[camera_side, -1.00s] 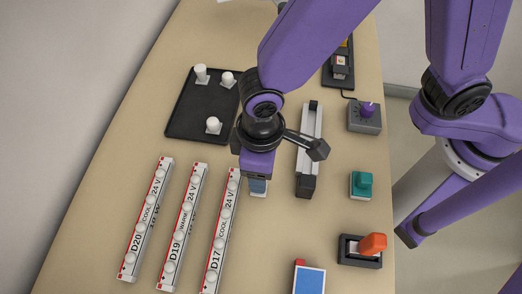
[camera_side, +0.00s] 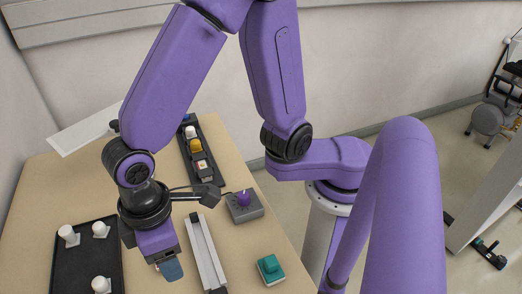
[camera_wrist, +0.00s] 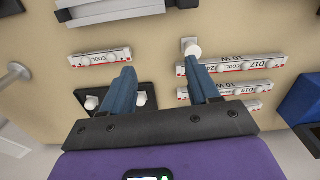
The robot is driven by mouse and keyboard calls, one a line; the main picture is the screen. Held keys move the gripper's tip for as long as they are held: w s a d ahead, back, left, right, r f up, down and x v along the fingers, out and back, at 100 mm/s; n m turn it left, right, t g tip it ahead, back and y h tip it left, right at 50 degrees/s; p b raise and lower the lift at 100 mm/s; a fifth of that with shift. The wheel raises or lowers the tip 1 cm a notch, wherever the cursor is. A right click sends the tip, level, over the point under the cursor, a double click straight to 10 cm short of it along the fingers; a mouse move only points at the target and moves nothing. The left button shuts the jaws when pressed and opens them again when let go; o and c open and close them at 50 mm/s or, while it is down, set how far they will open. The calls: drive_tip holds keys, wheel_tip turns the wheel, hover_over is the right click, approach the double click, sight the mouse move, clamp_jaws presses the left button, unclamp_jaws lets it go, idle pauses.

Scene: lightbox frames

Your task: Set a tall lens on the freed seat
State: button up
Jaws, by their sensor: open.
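My gripper (camera_wrist: 158,70) is open, with its two blue fingers apart and nothing between them. In the side view my gripper (camera_side: 171,270) points down between the black tray and a grey channel. A white lens (camera_wrist: 191,46) on a square base shows just beyond the right fingertip; I cannot tell whether they touch. White light strips (camera_wrist: 240,65) lie at the right, and another strip (camera_wrist: 97,57) at the left. The black tray (camera_side: 72,268) bears a taller white lens (camera_side: 67,234), a shorter one (camera_side: 101,229) and one in front (camera_side: 101,285). I cannot make out the freed seat.
The grey channel (camera_side: 206,255) lies right of my gripper. Beyond it are a grey box with a purple knob (camera_side: 243,202) and a teal button (camera_side: 270,267). A dark rack (camera_side: 195,150) with small coloured parts stands farther back. Bare table lies behind the tray.

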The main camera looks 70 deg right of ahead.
drive_tip(key=d+r+n, duration=0.1)
drive_tip(key=d+r, duration=0.1)
drive_tip(key=d, duration=1)
drive_tip(key=shift+s+d+r, duration=0.25)
drive_tip(key=shift+d+r, duration=0.15)
drive_tip(key=shift+n, duration=0.9)
drive_tip(key=s+d, duration=0.2)
drive_tip(key=d, duration=0.2)
drive_tip(key=s+d+r, duration=0.1)
drive_tip(key=s+d, duration=0.1)
drive_tip(key=d, duration=0.2)
drive_tip(key=s+d, duration=0.2)
drive_tip(key=d, duration=0.2)
drive_tip(key=shift+s+d+r, duration=0.15)
drive_tip(key=shift+s+r, duration=0.1)
drive_tip(key=shift+s, duration=0.05)
drive_tip(key=shift+c, duration=0.3)
drive_tip(key=shift+s+d, duration=0.2)
drive_tip(key=shift+c, duration=1.3)
